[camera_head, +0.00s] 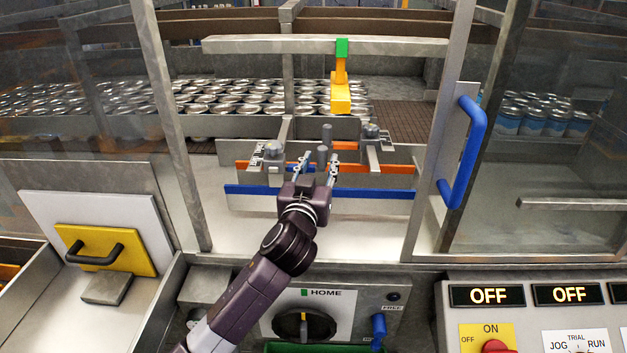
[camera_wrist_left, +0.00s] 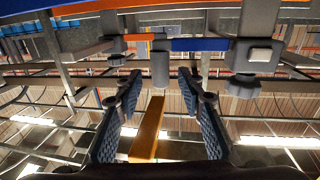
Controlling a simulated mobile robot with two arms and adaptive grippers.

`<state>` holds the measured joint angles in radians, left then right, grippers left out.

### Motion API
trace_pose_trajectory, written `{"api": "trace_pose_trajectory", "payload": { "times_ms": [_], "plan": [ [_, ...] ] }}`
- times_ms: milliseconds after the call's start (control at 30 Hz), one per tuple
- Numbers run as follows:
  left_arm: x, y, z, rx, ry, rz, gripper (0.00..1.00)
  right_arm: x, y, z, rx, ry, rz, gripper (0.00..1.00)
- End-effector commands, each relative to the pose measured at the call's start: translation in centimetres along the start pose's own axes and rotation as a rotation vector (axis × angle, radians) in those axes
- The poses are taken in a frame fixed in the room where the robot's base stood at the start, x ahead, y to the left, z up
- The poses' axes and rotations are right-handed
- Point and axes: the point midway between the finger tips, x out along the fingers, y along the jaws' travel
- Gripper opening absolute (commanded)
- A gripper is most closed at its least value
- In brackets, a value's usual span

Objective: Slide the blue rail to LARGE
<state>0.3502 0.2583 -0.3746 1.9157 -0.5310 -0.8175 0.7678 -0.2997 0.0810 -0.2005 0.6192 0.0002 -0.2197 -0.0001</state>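The blue rail (camera_head: 375,193) is a long flat bar across the front of the mechanism behind the frame opening. My left gripper (camera_head: 318,168) reaches over it and hides its middle. The left gripper's fingers (camera_wrist_left: 159,80) are apart in the left wrist view. A grey post (camera_wrist_left: 160,62) stands between and just beyond the fingertips; I cannot tell whether they touch it. Two grey posts (camera_head: 327,134) show beyond the gripper in the head view. A small scale plate (camera_head: 257,156) lies left of the gripper, its text too small to read. My right gripper is not in view.
Orange rails (camera_head: 388,168) lie behind the blue one. Grey clamps with knobs (camera_head: 274,149) flank the gripper. A yellow bracket (camera_head: 340,95) hangs from a crossbar above. A blue door handle (camera_head: 466,155) stands at right. Several cans (camera_head: 240,98) fill the back.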

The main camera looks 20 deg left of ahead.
Motion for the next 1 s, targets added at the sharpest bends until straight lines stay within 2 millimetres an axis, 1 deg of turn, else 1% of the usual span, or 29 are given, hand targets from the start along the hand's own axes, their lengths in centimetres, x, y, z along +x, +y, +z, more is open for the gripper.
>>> {"api": "trace_pose_trajectory", "payload": {
  "times_ms": [33,200,300,433,633,1000],
  "plan": [
    [-1.1,0.1,0.1,-0.003,-0.002,0.002,0.35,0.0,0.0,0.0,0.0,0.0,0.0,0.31],
    [-4.4,0.1,0.2,-0.004,-0.004,0.002,0.35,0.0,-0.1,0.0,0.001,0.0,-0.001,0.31],
    [-6.0,0.1,0.1,-0.003,-0.002,0.001,0.35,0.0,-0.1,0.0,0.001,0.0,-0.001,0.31],
    [-7.6,0.1,0.1,-0.003,-0.002,0.002,0.35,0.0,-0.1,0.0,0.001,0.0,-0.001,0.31],
    [-8.6,0.0,0.1,-0.001,-0.002,0.0,0.35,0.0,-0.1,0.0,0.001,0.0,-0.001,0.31],
    [-8.7,0.1,0.0,-0.001,-0.001,0.001,0.35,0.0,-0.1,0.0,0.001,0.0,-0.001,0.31]
  ]
}}
